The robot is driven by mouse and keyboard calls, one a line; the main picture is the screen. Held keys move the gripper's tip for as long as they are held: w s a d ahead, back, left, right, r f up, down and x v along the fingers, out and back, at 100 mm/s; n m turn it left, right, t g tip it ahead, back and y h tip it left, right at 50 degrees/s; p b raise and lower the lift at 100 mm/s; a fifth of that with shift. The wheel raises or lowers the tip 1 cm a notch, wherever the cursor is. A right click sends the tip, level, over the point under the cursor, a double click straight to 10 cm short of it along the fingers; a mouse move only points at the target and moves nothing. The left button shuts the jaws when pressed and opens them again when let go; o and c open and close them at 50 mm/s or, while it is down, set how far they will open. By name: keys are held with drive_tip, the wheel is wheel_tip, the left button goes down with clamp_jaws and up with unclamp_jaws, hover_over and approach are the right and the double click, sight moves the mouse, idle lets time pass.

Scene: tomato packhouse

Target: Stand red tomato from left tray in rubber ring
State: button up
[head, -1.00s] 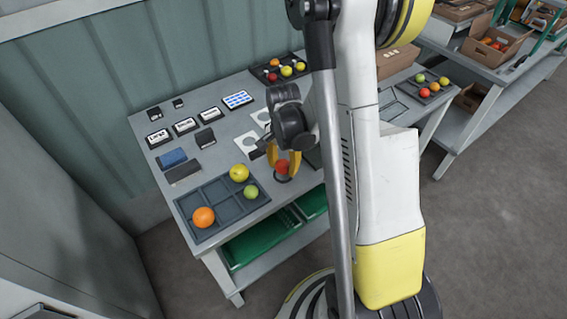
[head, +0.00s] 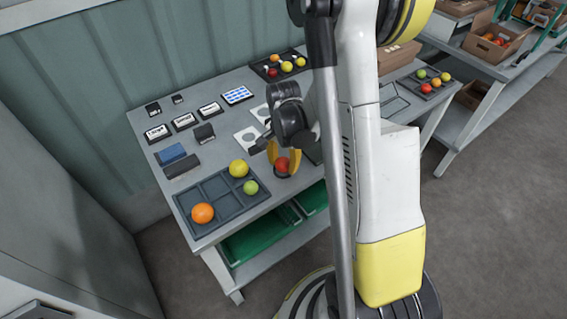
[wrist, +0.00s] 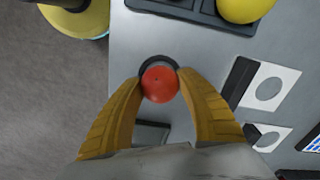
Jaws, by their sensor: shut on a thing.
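My gripper (wrist: 160,80) is shut on the red tomato (wrist: 160,85), with a yellow finger on each side. The head view shows the red tomato (head: 282,164) low over the table's front edge area. The black rubber ring (wrist: 146,63) shows as a dark arc behind the tomato in the wrist view; the tomato hides the rest. I cannot tell whether the tomato rests in the ring or hangs just above it. The left tray (head: 222,188) holds an orange, a yellow and a green tomato; its other compartments are empty.
White cards with round holes (wrist: 268,88) lie beside the gripper. Small devices and a blue block (head: 171,154) are left on the table. A dark tray (head: 262,68) with several tomatoes stands at the back. The table edge runs close to the ring.

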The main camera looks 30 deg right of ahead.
drive_tip(key=shift+f+b, duration=0.45)
drive_tip(key=shift+f, duration=0.05)
drive_tip(key=o, duration=0.9)
drive_tip(key=shift+c, duration=0.3)
drive_tip(key=shift+c, duration=1.4)
drive_tip(key=shift+r, duration=0.15)
drive_tip(key=shift+r+p, duration=2.45)
drive_tip(key=shift+r, duration=1.05)
